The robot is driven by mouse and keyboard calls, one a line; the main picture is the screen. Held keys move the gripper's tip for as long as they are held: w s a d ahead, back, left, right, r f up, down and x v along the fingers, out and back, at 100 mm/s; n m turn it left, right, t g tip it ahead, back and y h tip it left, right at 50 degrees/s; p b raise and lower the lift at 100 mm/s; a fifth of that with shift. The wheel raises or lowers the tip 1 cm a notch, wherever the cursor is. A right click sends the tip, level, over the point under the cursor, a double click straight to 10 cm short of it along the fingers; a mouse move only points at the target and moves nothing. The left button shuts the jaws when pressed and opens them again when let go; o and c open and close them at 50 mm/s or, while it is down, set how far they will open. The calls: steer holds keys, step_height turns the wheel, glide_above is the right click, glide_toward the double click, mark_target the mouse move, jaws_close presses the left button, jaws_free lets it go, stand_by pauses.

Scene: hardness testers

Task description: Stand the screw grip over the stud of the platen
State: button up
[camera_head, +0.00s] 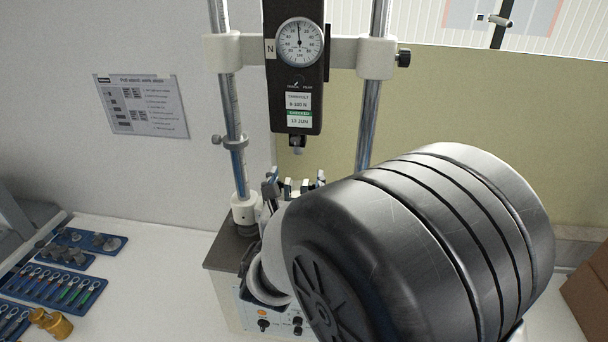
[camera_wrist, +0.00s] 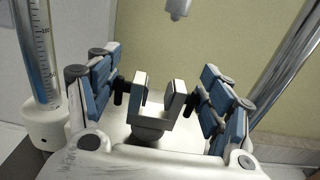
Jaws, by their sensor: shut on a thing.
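The screw grip (camera_wrist: 138,97) is a pale U-shaped piece with two upright jaws and dark faces. In the wrist view it stands upright between the blue and grey fingers of my gripper (camera_wrist: 155,98), which is shut on it from both sides. In the head view only the fingertips of my gripper (camera_head: 295,186) and bits of the grip show past my arm, low in front of the force gauge and between the columns. The platen and its stud are not visible; my arm and gripper cover that area.
The force gauge (camera_head: 300,60) hangs on a crossbar above the grip, its tip (camera_head: 297,147) pointing down. Steel columns (camera_head: 232,130) stand at both sides.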

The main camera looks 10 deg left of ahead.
steer(key=shift+w, duration=1.3)
steer(key=shift+a+f+b, duration=0.1)
steer(key=shift+f+b, duration=0.25)
steer(key=shift+f, duration=0.05)
steer(key=shift+f+b, duration=0.1)
steer(key=shift+b, duration=0.55)
stand_by(0.6)
steer(key=o, duration=1.3)
steer(key=shift+o, duration=0.2)
steer(key=shift+f, duration=0.1)
steer(key=shift+s, duration=0.2)
